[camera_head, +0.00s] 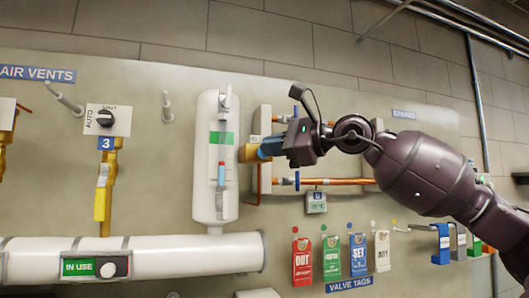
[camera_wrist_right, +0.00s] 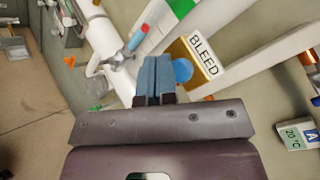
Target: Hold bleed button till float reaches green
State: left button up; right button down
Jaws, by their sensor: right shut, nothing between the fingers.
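A white upright vessel (camera_head: 216,195) is on the wall, left of my right gripper. Its gauge has a red float mark (camera_head: 221,166) atop a blue stretch (camera_head: 221,178), below the green band (camera_head: 221,138). The red mark also shows in the wrist view (camera_wrist_right: 145,29), with the green band (camera_wrist_right: 182,8) beyond. My right gripper (camera_head: 266,149) is shut and empty, its blue fingertips (camera_wrist_right: 155,72) at the yellow plate (camera_head: 247,153) by the vessel. In the wrist view, the round blue bleed button (camera_wrist_right: 184,70) is partly hidden behind the fingers, beside the BLEED label (camera_wrist_right: 202,55). Contact is unclear.
A copper pipe with a blue fitting (camera_head: 297,181) and a small gauge display (camera_head: 316,202) lie below my right arm. Coloured valve tags (camera_head: 331,258) hang lower. A white horizontal pipe (camera_head: 170,257) runs at lower left. A yellow-handled valve (camera_head: 102,203) stands left.

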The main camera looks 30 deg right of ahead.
jog(key=shift+w, duration=0.2)
jog(key=shift+w+d, duration=0.1)
jog(key=shift+w, duration=0.15)
jog(key=shift+w+d+p, duration=0.15)
jog(key=shift+w+p, duration=0.25)
jog(key=shift+w, duration=0.05)
dwell(1.2)
dwell(2.8)
jog(key=shift+s+a+b, duration=0.25)
jog(key=shift+s+b, duration=0.45)
jog(key=shift+s, duration=0.2)
jog(key=shift+s, duration=0.1)
jog(key=shift+s+a+b, duration=0.2)
jog(key=shift+s+b, duration=0.25)
jog(key=shift+s, duration=0.3)
jog(key=shift+s+a+b, duration=0.2)
jog(key=shift+s+b, duration=0.2)
jog(key=shift+s, duration=0.4)
jog(key=shift+s+a+b, duration=0.2)
jog(key=shift+s+b, duration=0.25)
jog(key=shift+s, duration=0.3)
